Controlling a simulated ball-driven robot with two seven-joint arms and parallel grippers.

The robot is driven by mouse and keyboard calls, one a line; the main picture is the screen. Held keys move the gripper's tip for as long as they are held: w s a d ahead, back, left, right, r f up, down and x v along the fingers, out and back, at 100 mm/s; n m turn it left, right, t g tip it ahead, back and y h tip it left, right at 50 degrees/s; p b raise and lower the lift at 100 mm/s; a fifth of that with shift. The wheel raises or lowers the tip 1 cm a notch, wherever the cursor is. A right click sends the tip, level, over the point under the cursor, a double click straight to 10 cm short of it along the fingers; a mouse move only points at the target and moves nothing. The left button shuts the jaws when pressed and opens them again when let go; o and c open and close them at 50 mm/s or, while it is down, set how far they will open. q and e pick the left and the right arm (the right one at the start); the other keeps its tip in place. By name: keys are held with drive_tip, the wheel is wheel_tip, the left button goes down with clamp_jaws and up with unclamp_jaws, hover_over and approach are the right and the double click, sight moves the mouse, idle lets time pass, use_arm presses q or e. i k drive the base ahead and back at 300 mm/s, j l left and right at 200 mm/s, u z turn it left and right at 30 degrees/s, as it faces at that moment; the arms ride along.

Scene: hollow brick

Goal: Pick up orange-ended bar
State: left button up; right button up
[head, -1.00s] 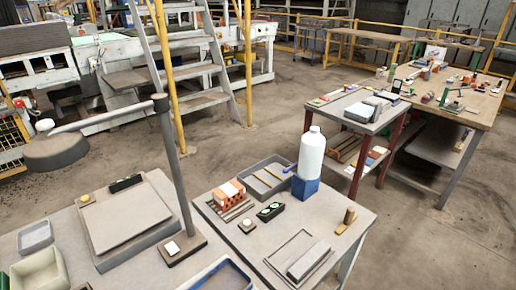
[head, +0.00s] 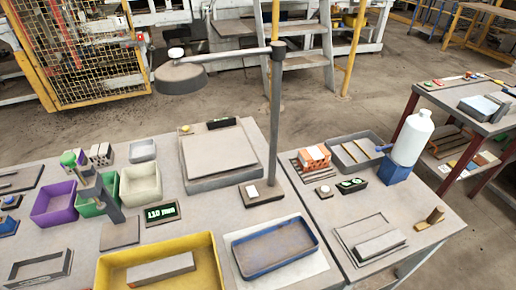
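I cannot make out an orange-ended bar for certain. A grey tray (head: 334,144) on the right-hand table holds thin yellowish bars (head: 356,151); they are too small to tell the colour of their ends. A thin strip with small coloured parts (head: 450,79) lies on the far right table, too small to read. Neither of my grippers is in view.
Orange hollow bricks (head: 314,157) sit beside the grey tray, and a white bottle (head: 412,138) stands on a blue block (head: 397,171). A lamp post (head: 275,120) rises from the left table. A blue-rimmed tray (head: 275,250), purple bin (head: 53,204) and green bin (head: 97,200) stand there too.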

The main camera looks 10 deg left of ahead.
sight(166, 269)
drive_tip(key=j+u, duration=0.2)
drive_tip(key=u, duration=0.25)
drive_tip(key=k+j+u, duration=0.1)
drive_tip(key=j+u, duration=0.15)
drive_tip(key=u, duration=0.2)
drive_tip(key=z, duration=1.95)
drive_tip(key=k+j+u, duration=0.1)
drive_tip(key=u, duration=0.4)
drive_tip(key=j+u, duration=0.15)
drive_tip(key=u, duration=0.35)
drive_tip(key=j+u, duration=0.15)
drive_tip(key=u, duration=0.3)
drive_tip(key=k+j, duration=0.05)
